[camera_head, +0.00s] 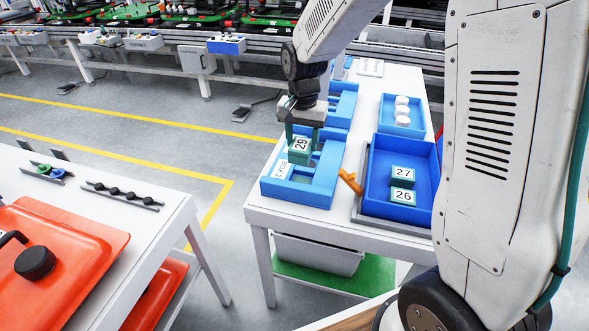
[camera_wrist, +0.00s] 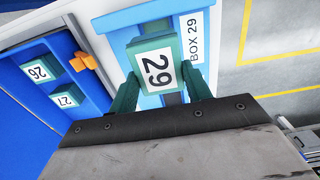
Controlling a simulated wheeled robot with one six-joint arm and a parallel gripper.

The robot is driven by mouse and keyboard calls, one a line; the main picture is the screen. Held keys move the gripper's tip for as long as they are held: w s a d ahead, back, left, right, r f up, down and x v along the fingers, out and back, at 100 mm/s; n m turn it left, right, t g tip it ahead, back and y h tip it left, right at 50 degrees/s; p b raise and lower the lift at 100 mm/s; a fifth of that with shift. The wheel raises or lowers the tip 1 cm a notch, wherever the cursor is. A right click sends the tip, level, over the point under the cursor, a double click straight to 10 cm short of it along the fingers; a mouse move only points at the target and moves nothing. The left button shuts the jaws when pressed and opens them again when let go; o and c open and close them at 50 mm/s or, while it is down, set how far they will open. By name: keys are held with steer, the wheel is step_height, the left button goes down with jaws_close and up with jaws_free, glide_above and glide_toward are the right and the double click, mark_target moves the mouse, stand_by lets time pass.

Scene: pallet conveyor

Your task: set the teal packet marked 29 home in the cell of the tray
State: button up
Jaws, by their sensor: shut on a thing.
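The teal packet marked 29 (camera_head: 300,150) is held between the two fingers of my gripper (camera_head: 303,138). In the wrist view the packet (camera_wrist: 155,70) sits between the teal fingertips (camera_wrist: 160,88), its white label facing the camera. The light-blue tray (camera_head: 318,180) is under the packet, and its label reads BOX 29 in the wrist view (camera_wrist: 192,36). The packet is over the tray's opening; its underside is hidden, so I cannot tell whether it touches the tray.
Right of the tray is a dark-blue bin (camera_head: 375,195) holding packets 27 (camera_head: 403,174) and 26 (camera_head: 403,196). An orange clip (camera_head: 350,182) stands between them. Behind are another light-blue tray (camera_head: 341,105) and a blue tray with white round pieces (camera_head: 402,112).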

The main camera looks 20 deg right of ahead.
mark_target(303, 155)
step_height(303, 155, down, 6)
steer(key=shift+w+d+r, duration=0.1)
steer(key=shift+d+r, duration=0.05)
steer(key=shift+f, duration=1.95)
steer(key=shift+f, duration=0.1)
steer(key=shift+f, duration=0.1)
steer(key=o, duration=1.1)
